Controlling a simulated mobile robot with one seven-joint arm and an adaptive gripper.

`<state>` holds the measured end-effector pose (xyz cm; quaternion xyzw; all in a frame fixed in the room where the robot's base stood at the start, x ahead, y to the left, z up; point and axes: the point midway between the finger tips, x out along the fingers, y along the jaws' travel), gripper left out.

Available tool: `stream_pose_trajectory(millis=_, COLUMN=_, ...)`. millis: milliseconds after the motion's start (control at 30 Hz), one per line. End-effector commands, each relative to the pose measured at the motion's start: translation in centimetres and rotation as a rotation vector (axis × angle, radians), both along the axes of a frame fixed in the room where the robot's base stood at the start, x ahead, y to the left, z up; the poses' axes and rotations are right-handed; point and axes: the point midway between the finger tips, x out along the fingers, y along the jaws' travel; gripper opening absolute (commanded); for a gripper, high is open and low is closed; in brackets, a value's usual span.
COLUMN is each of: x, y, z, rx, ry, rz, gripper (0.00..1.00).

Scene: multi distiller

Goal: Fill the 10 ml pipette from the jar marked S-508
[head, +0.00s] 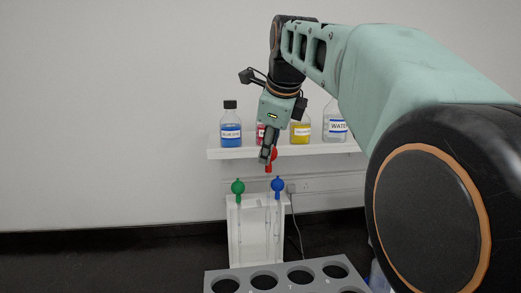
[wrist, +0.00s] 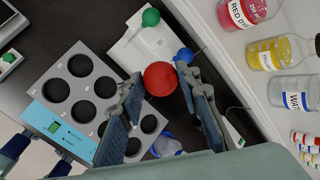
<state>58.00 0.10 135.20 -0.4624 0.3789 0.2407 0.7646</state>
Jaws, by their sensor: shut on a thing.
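My gripper (head: 268,150) is shut on a red-bulbed pipette (wrist: 160,78), its fingers on either side of the bulb. In the head view its glass tube (head: 268,205) hangs down in front of the white pipette stand (head: 233,222). The red bulb is higher than the green-bulbed pipette (head: 238,187) and the blue-bulbed pipette (head: 277,185) in the stand. I cannot read any volume mark, nor tell whether the tip is clear of the stand. I see no label reading S-508. A clear container with blue (wrist: 166,146) is partly hidden behind my fingers in the wrist view.
A white shelf (head: 228,153) behind holds a blue dye bottle (head: 231,130), a red dye bottle (wrist: 247,12), a yellow bottle (head: 300,130) and a water bottle (head: 336,124). A grey rack (head: 215,275) with round holes stands in front, over a light-blue device (wrist: 52,125).

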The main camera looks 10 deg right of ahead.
Motion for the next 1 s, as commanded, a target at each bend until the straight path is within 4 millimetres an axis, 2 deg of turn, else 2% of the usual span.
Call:
stream_pose_trajectory(millis=167, x=-0.9, y=0.0, z=0.0, rx=0.000, ry=-0.001, rz=0.000, gripper=0.23)
stream_pose_trajectory(millis=533, x=-0.9, y=0.0, z=0.2, rx=0.000, ry=-0.001, rz=0.000, gripper=0.23)
stream_pose_trajectory(millis=1000, x=-0.9, y=0.0, z=3.2, rx=0.000, ry=0.000, rz=0.000, gripper=0.23)
